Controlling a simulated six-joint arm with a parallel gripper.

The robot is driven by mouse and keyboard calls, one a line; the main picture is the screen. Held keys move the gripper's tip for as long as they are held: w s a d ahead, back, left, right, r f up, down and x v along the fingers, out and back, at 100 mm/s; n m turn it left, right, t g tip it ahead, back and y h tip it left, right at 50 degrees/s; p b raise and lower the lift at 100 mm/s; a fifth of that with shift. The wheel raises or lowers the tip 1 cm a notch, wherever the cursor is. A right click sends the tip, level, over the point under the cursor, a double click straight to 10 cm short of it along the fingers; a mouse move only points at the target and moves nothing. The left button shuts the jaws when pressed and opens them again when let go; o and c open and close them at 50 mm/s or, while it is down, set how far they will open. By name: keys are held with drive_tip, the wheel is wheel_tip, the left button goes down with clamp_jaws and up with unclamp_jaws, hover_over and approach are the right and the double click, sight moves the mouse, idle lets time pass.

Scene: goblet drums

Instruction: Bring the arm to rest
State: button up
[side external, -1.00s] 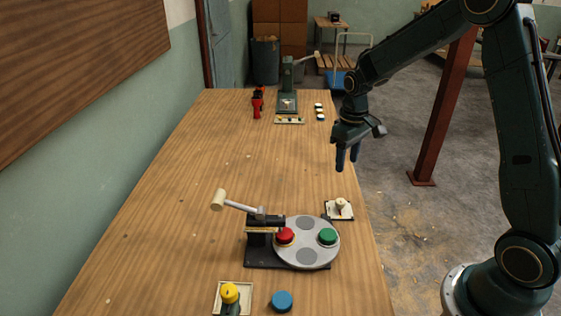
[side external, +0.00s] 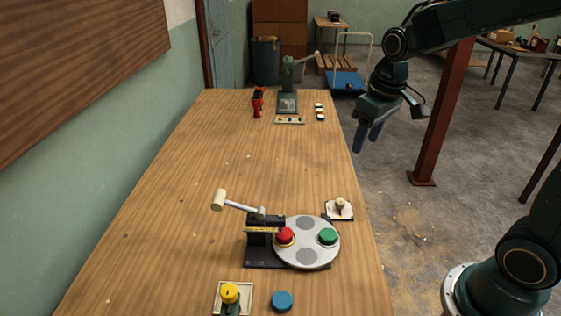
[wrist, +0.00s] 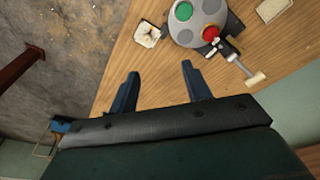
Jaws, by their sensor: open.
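My gripper (side external: 368,137) hangs in the air just off the right edge of the wooden table (side external: 190,200), in the side view. Its jaws are open and empty; in the wrist view the two blue fingers of my gripper (wrist: 158,82) stand apart with nothing between them. The grey turntable (side external: 305,255) is near the front of the table, well apart from my gripper. It carries a red drum (side external: 285,236) and a green drum (side external: 327,236). A lever with a pale handle (side external: 218,200) reaches up to its left.
A small tray (side external: 339,209) lies behind the turntable. A yellow-topped piece (side external: 230,293) and a blue disc (side external: 282,301) are at the front. A green press (side external: 288,85) and a red item (side external: 257,103) stand at the far end. The table's middle is clear.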

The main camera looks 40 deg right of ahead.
drive_tip(key=s+a+r+t, duration=0.1)
drive_tip(key=s+a+r, duration=0.1)
drive_tip(key=s, duration=0.6)
drive_tip(key=s+a+r+t, duration=0.2)
drive_tip(key=s+a+r, duration=0.1)
drive_tip(key=s, duration=0.5)
drive_tip(key=shift+s+a, duration=0.15)
drive_tip(key=shift+a, duration=0.1)
